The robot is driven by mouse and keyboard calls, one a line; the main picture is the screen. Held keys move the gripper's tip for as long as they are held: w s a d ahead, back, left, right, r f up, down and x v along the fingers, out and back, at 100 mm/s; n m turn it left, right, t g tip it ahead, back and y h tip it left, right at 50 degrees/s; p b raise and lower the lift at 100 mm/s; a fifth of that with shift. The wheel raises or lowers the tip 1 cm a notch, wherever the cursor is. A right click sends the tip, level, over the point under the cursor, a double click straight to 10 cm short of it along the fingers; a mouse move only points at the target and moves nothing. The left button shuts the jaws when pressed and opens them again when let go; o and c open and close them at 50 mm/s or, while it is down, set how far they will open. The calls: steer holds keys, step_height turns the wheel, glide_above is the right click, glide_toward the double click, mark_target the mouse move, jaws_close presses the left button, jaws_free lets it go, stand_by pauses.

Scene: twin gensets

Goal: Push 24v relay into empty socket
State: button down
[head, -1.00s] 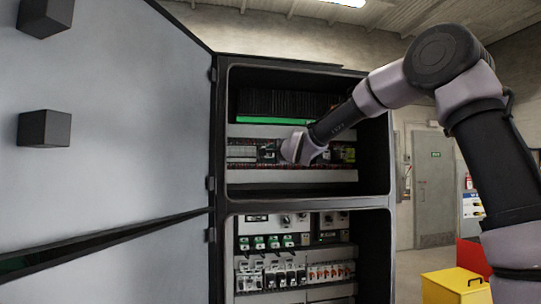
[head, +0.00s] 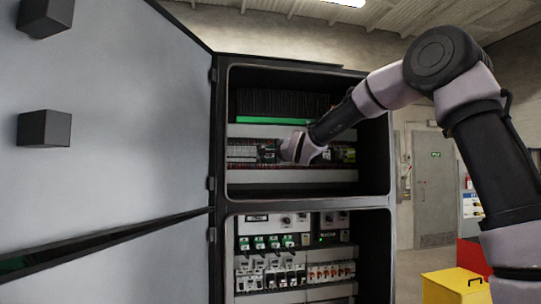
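My arm reaches from the right into the open upper bay of the cabinet (head: 310,190). My gripper (head: 284,151) is at the row of relays and sockets (head: 243,151) on the rail there. Its fingers are tiny and mostly hidden by the wrist, so I cannot tell if they are open or hold anything. A dark block (head: 267,152) shows just left of my gripper, on or in front of the rail; I cannot tell whether it is the 24v relay. The empty socket cannot be made out.
The open cabinet door (head: 130,120) fills the left side. The lower bay holds several breakers (head: 285,275) and switches. A green strip (head: 272,121) runs above the rail. A yellow box (head: 452,287) stands at the lower right. Free room lies below the rail.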

steer(key=shift+c, duration=1.9)
jaws_free()
steer(key=v, duration=1.1)
steer(key=s+d+f+n+g+h, duration=0.2)
steer(key=s+d+f+n+h, duration=0.15)
steer(key=s+d, duration=0.45)
steer(key=s+d+f+n+g+h, duration=0.25)
steer(key=s+d+f, duration=0.3)
steer(key=d, duration=0.45)
steer(key=s+d+f+n+g, duration=0.1)
steer(key=s+d+f, duration=0.3)
steer(key=s, duration=0.4)
steer(key=s+d+f+n+g, duration=0.1)
steer(key=s+d+f+g, duration=0.2)
steer(key=s, duration=0.6)
steer(key=shift+s+d+f+n, duration=0.2)
steer(key=shift+d+f+n, duration=0.2)
steer(key=shift+d, duration=0.2)
